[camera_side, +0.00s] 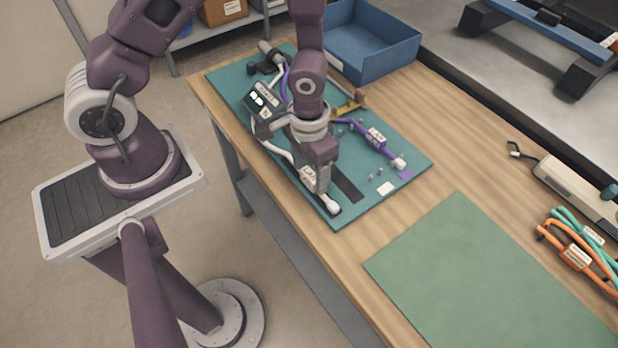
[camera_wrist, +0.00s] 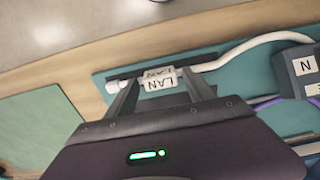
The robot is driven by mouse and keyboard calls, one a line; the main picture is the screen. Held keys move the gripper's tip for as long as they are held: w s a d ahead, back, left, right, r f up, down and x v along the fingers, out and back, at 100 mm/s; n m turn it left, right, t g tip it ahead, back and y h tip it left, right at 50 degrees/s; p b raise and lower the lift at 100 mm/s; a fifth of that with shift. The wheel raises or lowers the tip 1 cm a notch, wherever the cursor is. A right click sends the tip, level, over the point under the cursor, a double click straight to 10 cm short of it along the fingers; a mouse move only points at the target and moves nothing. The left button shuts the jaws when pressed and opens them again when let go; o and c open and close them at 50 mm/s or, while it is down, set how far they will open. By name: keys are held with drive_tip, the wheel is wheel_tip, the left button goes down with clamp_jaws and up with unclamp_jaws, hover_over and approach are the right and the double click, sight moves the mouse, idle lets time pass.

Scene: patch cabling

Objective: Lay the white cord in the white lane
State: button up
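The white cord (camera_wrist: 237,52) runs from a dark box marked N (camera_wrist: 301,66) to a white plug end (camera_wrist: 116,86). It bears a white LAN tag (camera_wrist: 160,80). In the side view, the plug end (camera_side: 332,204) is over a dark strip (camera_side: 333,213) near the teal board's front-left edge; I cannot tell whether the cord is fully down in it. My gripper (camera_wrist: 160,92) is low over the cord, its fingers spread apart on either side of the tag. In the side view, my gripper (camera_side: 316,186) hides part of the cord. No lane is visibly marked white.
A second dark strip (camera_side: 346,185) on the teal board (camera_side: 418,160) is bare. A purple cord (camera_side: 361,130) lies to the right, near several small pegs. A blue bin (camera_side: 372,45) stands behind. A green mat (camera_side: 480,280) is clear. Orange and teal cables (camera_side: 580,250) lie at right.

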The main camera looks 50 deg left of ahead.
sight(310, 174)
drive_tip(key=shift+a+f, duration=0.15)
drive_tip(key=shift+f, duration=0.45)
drive_tip(key=c, duration=0.9)
drive_tip(key=shift+w+r, duration=0.15)
drive_tip(key=shift+r, duration=0.45)
drive_tip(key=shift+c, duration=0.3)
drive_tip(key=shift+r, duration=0.25)
clamp_jaws()
drive_tip(key=shift+r, duration=1.65)
drive_tip(key=w+r, duration=0.2)
drive_tip(key=w, duration=0.4)
drive_tip(key=w+r, duration=0.3)
drive_tip(key=w, duration=0.3)
drive_tip(key=shift+w+r, duration=0.15)
drive_tip(key=shift+r, duration=0.1)
